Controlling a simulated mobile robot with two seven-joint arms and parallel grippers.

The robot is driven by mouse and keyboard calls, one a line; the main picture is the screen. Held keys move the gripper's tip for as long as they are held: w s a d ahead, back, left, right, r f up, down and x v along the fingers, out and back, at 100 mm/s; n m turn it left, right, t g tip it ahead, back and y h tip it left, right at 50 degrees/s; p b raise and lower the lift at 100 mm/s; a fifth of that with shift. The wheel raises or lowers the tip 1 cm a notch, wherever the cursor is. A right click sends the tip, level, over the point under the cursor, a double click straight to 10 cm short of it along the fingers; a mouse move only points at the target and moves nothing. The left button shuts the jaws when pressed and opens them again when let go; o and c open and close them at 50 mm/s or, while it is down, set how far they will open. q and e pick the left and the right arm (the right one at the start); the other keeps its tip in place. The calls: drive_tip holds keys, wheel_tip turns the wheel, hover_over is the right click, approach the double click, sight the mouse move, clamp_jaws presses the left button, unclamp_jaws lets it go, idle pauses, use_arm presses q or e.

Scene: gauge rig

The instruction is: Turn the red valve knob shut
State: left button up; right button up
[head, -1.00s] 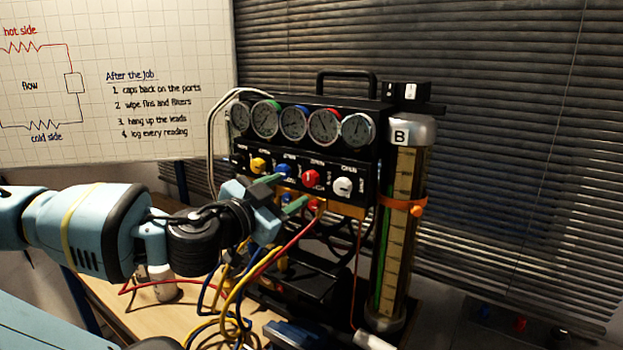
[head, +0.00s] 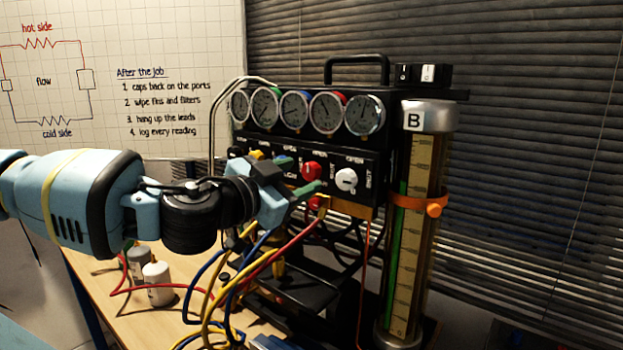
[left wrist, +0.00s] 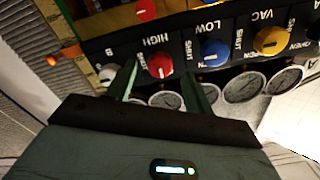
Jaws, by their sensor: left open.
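The red valve knob (head: 311,171) is on the black front panel of the gauge rig (head: 290,146), between the covered blue knob and the white knob (head: 346,179). My left gripper (head: 302,175) is open at the panel, with its green fingertips close to the red knob. In the left wrist view the red knob (left wrist: 160,66) shows between the two fingers of the left gripper (left wrist: 162,74), with a white mark on its face. Whether the fingers touch it I cannot tell. My right gripper is not in view.
The blue knob (left wrist: 214,53) and yellow knob (left wrist: 270,40) sit beside the red one in the left wrist view. Coloured hoses (head: 262,268) hang below the panel. A tall glass cylinder (head: 414,215) stands at right. Two small bottles (head: 157,283) stand on the bench.

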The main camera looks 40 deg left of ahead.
sight(308, 173)
use_arm(q)
drive_tip(key=shift+w+a+f, duration=0.1)
drive_tip(key=shift+w, duration=0.5)
drive_tip(key=shift+w+a+f, duration=0.1)
drive_tip(key=shift+w, duration=0.45)
drive_tip(key=shift+w+r+b, duration=0.15)
drive_tip(key=shift+w+b, duration=0.25)
drive_tip(key=shift+w, duration=0.3)
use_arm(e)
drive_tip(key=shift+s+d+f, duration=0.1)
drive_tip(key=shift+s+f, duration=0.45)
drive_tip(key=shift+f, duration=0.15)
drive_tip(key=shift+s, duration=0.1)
use_arm(q)
drive_tip(key=c, duration=1)
drive_tip(key=shift+o, duration=0.2)
